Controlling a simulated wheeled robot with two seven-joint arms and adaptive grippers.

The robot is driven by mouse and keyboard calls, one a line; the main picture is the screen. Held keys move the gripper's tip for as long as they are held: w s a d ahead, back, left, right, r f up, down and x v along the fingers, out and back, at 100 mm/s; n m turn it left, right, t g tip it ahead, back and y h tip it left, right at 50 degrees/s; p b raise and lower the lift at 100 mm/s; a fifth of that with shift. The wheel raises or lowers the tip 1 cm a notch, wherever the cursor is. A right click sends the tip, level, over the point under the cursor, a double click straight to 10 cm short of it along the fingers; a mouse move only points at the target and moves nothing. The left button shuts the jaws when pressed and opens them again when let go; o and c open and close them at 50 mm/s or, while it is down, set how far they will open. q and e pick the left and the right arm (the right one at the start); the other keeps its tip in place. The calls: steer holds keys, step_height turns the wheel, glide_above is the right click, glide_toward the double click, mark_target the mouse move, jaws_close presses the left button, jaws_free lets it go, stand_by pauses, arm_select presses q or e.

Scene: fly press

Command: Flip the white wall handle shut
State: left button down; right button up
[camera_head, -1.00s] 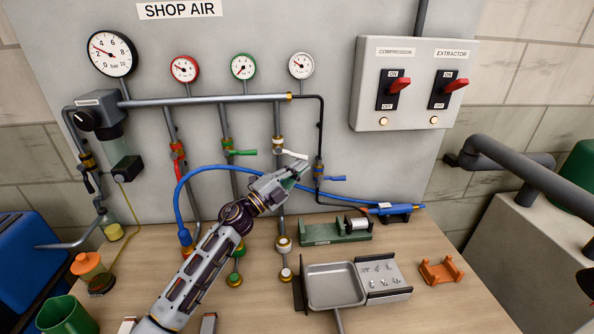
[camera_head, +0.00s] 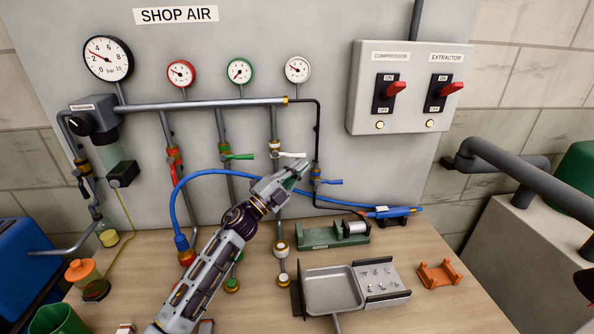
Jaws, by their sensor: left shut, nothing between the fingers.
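The white wall handle (camera_head: 292,155) sits on the valve of the third drop pipe, below the white-rimmed gauge (camera_head: 297,69). It points to the right, roughly level, across the pipe. My left gripper (camera_head: 301,168) is shut and empty just below the white handle, its fingertips pointing up and right. Whether the fingertips touch the handle cannot be told.
A green handle (camera_head: 240,156) is to the left and a blue handle (camera_head: 328,182) to the right. A red handle (camera_head: 173,155) points down its pipe. A blue hose (camera_head: 177,213) loops behind my left arm. A metal tray (camera_head: 332,290) stands on the bench.

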arm_select(q)
steer(key=shift+d+r, duration=0.1)
steer(key=shift+r, duration=0.25)
arm_select(e)
steer(key=shift+a+r, duration=0.1)
steer(key=shift+a, duration=0.1)
steer(key=shift+s+a, duration=0.1)
steer(key=shift+a, duration=0.1)
arm_select(q)
steer(key=v, duration=1.2)
arm_select(e)
steer(key=shift+d, duration=0.15)
stand_by(0.4)
arm_select(q)
steer(key=shift+r, duration=0.1)
arm_select(e)
steer(key=shift+r, duration=0.15)
arm_select(q)
step_height(320, 180, up, 9)
steer(key=p, duration=0.9)
arm_select(e)
step_height(320, 180, up, 9)
steer(key=a, duration=0.2)
steer(key=shift+s, duration=0.2)
